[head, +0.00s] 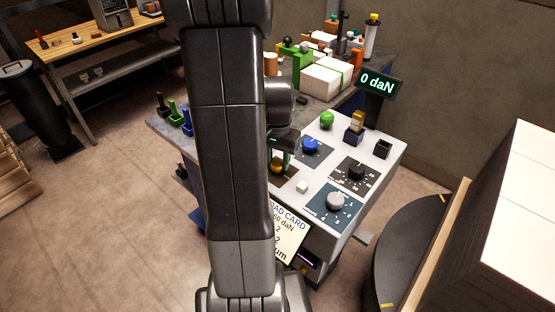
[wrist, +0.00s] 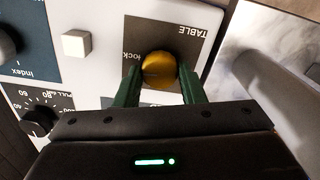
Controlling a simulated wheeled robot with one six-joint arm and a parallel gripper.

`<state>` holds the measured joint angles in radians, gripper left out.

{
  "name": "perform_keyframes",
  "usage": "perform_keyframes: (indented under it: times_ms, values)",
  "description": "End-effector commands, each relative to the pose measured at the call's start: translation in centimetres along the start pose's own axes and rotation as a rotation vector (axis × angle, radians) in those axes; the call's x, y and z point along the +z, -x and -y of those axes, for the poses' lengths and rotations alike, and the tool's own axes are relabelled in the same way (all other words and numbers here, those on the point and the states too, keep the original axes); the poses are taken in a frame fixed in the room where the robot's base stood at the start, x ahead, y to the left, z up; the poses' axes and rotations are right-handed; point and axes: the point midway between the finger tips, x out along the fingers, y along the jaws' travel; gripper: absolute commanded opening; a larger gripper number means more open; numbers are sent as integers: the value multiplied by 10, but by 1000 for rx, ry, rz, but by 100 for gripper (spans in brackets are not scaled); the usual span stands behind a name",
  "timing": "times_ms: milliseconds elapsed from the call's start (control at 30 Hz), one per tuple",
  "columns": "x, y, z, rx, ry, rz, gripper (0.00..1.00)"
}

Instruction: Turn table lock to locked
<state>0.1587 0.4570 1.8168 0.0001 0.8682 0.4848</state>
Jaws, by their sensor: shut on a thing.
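The table lock is a round yellow knob (wrist: 159,70) on a dark plate (wrist: 185,30) marked "TABLE" and "lock" in the wrist view. In the head view the knob (head: 277,167) shows below my gripper, partly hidden by it. My gripper (wrist: 160,82) is shut on the yellow knob, with one green finger on each side of it. In the head view my gripper (head: 280,158) points down at the panel. The knob's pointer mark is hidden, so I cannot tell which setting it is at.
The white control panel (head: 385,160) also bears a blue knob (head: 310,146), black knob (head: 357,173), grey knob (head: 336,201), white button (head: 302,187) and green button (head: 327,119). A "0 daN" display (head: 379,83) stands behind. A white stack (head: 520,220) is at right.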

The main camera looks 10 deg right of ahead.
Motion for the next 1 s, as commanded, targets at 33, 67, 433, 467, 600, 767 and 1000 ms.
perform_keyframes:
  times_ms: [33,67,433,467,600,767,1000]
  values:
    - [-1,0,0,-1,-21,-3,13]
    - [-1,1,0,-1,-35,-3,13]
    - [-1,1,0,-1,-121,-3,13]
    - [-1,1,0,-1,-122,-3,13]
    - [-1,1,0,-1,-125,-3,13]
    - [-1,1,0,-1,-124,-3,13]
    - [-1,1,0,-1,-123,-2,58]
